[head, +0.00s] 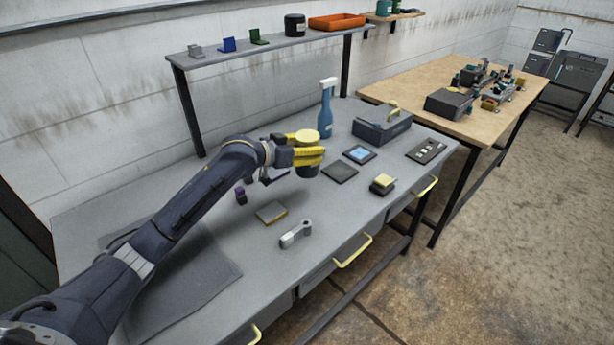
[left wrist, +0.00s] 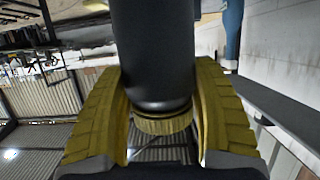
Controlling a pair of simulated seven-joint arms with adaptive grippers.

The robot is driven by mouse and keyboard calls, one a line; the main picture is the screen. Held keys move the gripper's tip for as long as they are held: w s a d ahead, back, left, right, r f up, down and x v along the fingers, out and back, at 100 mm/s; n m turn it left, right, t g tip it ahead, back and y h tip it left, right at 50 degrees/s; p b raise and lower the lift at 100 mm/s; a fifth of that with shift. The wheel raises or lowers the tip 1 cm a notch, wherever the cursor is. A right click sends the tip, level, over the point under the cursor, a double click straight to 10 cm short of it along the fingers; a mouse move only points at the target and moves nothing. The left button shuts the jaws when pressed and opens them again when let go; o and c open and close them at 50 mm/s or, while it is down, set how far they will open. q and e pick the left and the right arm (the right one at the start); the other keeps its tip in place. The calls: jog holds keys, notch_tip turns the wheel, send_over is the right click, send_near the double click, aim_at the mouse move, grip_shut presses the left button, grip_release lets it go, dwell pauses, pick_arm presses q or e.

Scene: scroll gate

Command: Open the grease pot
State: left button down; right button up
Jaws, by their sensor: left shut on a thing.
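The grease pot is a dark cylinder with a yellow lid (head: 306,136); its dark body (head: 307,171) shows below the yellow fingers. My left gripper (head: 309,149) is shut on the pot from the side, above the grey workbench. In the left wrist view, the dark pot body (left wrist: 155,55) stands between the two yellow fingers of my left gripper (left wrist: 163,110), with a ribbed yellow lid (left wrist: 164,124) at its lower end in the picture. The lid is on the pot. Whether the pot touches the bench is hard to tell. My right gripper is not in view.
A blue spray bottle (head: 326,112) stands behind the pot, with a grey toolbox (head: 383,127) to its right. A dark square plate (head: 340,173), a blue-screened device (head: 360,154), a yellow-topped block (head: 382,184), a flat sponge-like block (head: 271,212) and a grey lever (head: 296,233) lie around.

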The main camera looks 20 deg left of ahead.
pick_arm(q)
jog(key=shift+f, duration=5)
jog(key=c, duration=0.7)
grip_release()
jog(key=shift+f, duration=0.2)
jog(key=shift+c, duration=0.2)
jog(key=o, duration=0.5)
jog(key=shift+c, duration=0.2)
jog(key=shift+r, duration=0.15)
